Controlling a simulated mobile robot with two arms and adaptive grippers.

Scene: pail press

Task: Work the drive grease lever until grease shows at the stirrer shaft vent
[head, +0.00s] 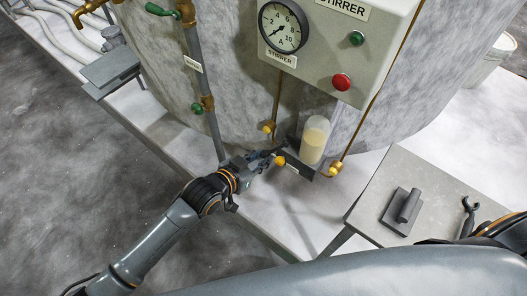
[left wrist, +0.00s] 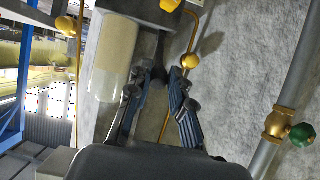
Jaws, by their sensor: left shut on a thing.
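The grease pump (head: 296,168) is a dark block with a small label, low on the front of the grey vessel. A clear reservoir (head: 313,147) of cream grease stands on it and also shows in the left wrist view (left wrist: 113,58). My left gripper (head: 277,153) is at the pump's left end, beside a yellow knob (head: 280,160). In the left wrist view its two fingers (left wrist: 158,105) are on either side of a dark lever (left wrist: 159,68), which they hold; its held end is partly hidden. I cannot pick out the shaft vent or any grease there. My right gripper is out of view.
Brass lines with yellow caps (head: 332,171) run beside the pump. A pipe with green-handled valves (head: 197,108) is left. A grey table (head: 440,178) with a dark block and spanner is right.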

